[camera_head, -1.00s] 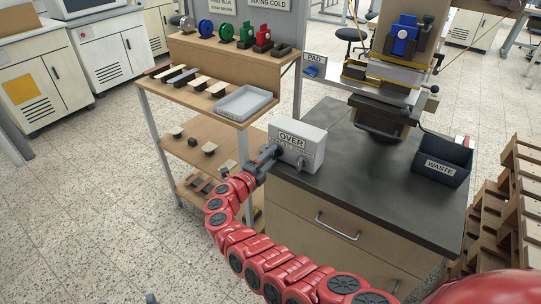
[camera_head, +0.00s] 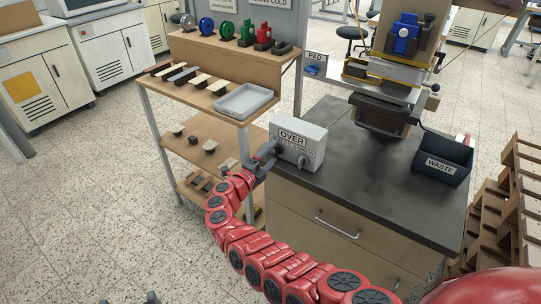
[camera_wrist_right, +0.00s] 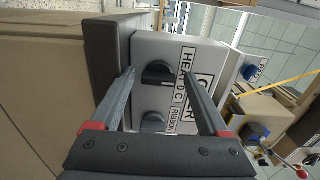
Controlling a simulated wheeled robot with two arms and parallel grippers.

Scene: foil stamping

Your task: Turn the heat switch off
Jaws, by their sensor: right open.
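The grey control box (camera_head: 312,139) marked OVER stands on the dark cabinet top. My right gripper (camera_head: 272,154) is at its front face, by the left side. In the right wrist view, the dark half-round heat switch (camera_wrist_right: 157,72) sits beside the HEAT label. The open fingers of my right gripper (camera_wrist_right: 158,78) stand on either side of it, and I cannot tell whether they touch it. A second dark knob (camera_wrist_right: 153,118), by the RIBBON label, shows nearer the gripper's palm. Small dark tips at the head view's bottom left edge may be my left gripper (camera_head: 128,299).
The stamping press (camera_head: 390,85) stands behind the box. A black WASTE bin (camera_head: 442,160) is at the cabinet's right. A wooden shelf rack (camera_head: 205,65) with stamps and a grey tray (camera_head: 243,102) stands to the left. The cabinet top (camera_head: 365,175) right of the box is clear.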

